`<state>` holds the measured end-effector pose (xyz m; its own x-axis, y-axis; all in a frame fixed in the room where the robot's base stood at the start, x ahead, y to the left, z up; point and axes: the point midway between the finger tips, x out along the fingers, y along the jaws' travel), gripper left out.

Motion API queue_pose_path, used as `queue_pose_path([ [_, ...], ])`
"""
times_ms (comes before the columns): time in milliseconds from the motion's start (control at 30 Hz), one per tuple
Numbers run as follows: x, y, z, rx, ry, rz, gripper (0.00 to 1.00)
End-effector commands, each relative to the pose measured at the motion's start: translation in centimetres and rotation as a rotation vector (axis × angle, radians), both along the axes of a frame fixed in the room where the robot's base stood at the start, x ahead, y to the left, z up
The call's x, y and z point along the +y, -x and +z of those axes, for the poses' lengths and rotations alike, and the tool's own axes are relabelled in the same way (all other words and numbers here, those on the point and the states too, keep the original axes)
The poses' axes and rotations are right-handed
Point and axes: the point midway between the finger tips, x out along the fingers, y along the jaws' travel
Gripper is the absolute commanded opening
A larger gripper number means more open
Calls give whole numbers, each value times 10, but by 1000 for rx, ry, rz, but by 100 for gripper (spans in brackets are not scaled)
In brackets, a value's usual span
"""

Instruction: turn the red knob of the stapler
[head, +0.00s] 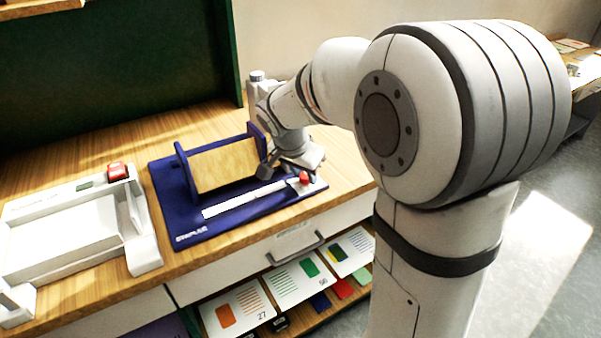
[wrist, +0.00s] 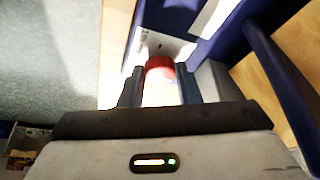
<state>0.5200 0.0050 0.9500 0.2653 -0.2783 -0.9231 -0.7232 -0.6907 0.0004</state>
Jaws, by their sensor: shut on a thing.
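The stapler is a dark blue base (head: 190,212) marked "STAPLER" on the wooden table, with blue uprights, a tilted wooden panel (head: 222,166) and a white bar (head: 243,199). Its red knob (head: 304,177) sits at the right end of the white bar. In the wrist view the red knob (wrist: 159,64) shows between my two fingers. My gripper (wrist: 160,88) is shut on the knob, with one finger on each side. In the head view my gripper (head: 291,172) is at the right end of the stapler, partly hidden by my wrist.
A white tray-like device (head: 75,190) with a red button (head: 117,171) stands at the left of the table. A drawer handle (head: 295,248) sits on the front below the stapler. Numbered cards (head: 235,308) lie on the lower shelf. Bare wood lies behind the stapler.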

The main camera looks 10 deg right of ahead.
Motion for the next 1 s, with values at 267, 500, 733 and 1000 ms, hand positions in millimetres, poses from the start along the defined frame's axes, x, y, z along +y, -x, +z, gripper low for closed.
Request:
queue_pose_path([
  [267,-2,0,0,2,3,-2,40],
  [500,-1,0,0,2,2,0,52],
  [733,2,2,6,0,1,1,52],
  [1000,14,14,47,-2,0,2,52],
])
